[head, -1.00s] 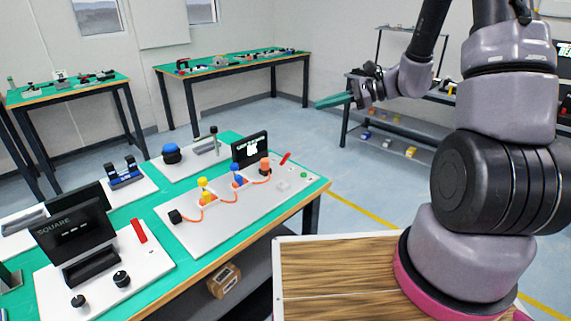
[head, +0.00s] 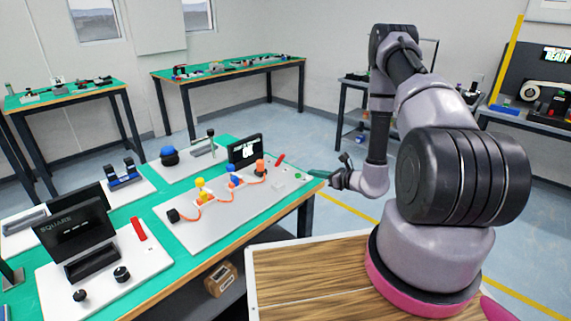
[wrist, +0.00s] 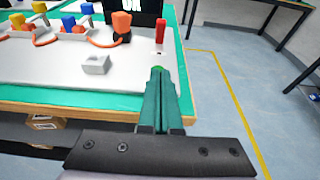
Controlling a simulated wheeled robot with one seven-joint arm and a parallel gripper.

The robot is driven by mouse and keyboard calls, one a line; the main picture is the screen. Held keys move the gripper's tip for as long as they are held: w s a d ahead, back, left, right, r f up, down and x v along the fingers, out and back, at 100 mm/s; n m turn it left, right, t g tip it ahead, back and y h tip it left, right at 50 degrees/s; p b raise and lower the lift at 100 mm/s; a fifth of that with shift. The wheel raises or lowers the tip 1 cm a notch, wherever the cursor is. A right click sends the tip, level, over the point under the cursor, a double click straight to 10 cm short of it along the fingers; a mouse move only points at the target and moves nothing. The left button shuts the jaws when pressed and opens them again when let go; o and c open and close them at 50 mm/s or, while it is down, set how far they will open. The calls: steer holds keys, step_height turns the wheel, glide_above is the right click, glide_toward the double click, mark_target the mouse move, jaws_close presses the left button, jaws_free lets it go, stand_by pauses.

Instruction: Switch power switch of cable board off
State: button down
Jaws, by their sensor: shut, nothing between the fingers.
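The cable board (head: 225,222) is a light grey panel on the green table top. Its red power switch (head: 280,160) sticks up at the far right corner and also shows in the wrist view (wrist: 160,31). Yellow, blue and orange plugs (head: 260,167) stand on the board, joined by orange cables. My gripper (head: 312,172) is at the table's right edge, beside the board's right end. In the wrist view my gripper's green fingers (wrist: 158,74) are shut and empty, pointing towards the red switch but apart from it. They cover part of the board's right end.
A black display (head: 245,149) stands behind the board. A white block (wrist: 96,64) lies near the board's front right. Left of the board is another panel with a red lever (head: 138,229) and a dark "SQUARE" screen (head: 72,232). The floor right of the table is clear.

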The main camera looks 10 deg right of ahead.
stand_by(0.3)
glide_toward(282, 160)
steer(key=f, duration=0.1)
steer(key=w+a+f, duration=0.1)
steer(key=f, duration=0.2)
steer(key=shift+w+a, duration=0.2)
steer(key=shift+w, duration=0.2)
steer(key=shift+w+a+r, duration=0.65)
steer(key=shift+w+r, duration=0.1)
steer(key=shift+w, duration=0.15)
steer(key=shift+w+a+r, duration=0.3)
steer(key=shift+w+a, duration=0.05)
steer(key=shift+w, duration=0.2)
